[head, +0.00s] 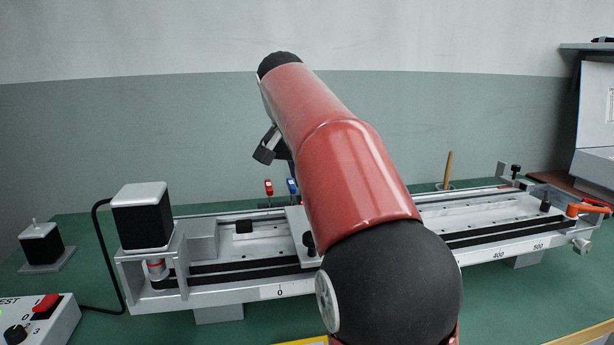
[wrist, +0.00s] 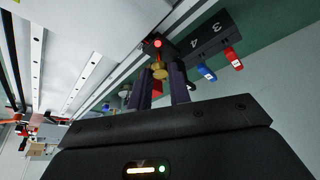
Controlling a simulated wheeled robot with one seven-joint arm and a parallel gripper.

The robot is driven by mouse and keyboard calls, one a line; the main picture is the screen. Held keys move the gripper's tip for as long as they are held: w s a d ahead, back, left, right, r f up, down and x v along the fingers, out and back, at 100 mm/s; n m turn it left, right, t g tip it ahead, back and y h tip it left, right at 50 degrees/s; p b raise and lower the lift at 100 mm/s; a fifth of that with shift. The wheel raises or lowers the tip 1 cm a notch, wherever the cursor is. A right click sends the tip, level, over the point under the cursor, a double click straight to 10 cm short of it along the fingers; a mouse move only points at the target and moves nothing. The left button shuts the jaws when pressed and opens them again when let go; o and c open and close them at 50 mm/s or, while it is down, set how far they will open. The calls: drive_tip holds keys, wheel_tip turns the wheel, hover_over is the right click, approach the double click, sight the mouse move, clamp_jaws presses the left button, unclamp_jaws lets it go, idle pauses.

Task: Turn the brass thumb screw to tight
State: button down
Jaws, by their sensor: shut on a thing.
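The brass thumb screw (wrist: 159,73) shows in the wrist view as a small gold-coloured head between my fingertips. My gripper (wrist: 160,78) is shut on it, with one dark finger on each side. A red-lit round spot (wrist: 157,43) lies just beyond the screw. In the head view my red arm covers the middle of the gantry and hides the screw and the fingertips. I cannot tell from these frames how far the screw is turned.
A dark block marked 3 and 4 (wrist: 208,38) sits beside the screw, with a red plug (wrist: 232,59) and a blue plug (wrist: 206,72) close by. The long gantry rail (head: 480,258) spans the green bench. A black motor (head: 142,217) stands at its left end.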

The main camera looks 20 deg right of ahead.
drive_tip(key=m, duration=0.2)
drive_tip(key=m+g, duration=0.2)
drive_tip(key=m, duration=0.1)
drive_tip(key=shift+w+a+m+h, duration=0.1)
drive_tip(key=shift+w+m+h, duration=0.2)
drive_tip(key=shift+h, duration=0.1)
idle(0.4)
drive_tip(key=c, duration=1.3)
unclamp_jaws()
drive_tip(key=shift+s, duration=0.1)
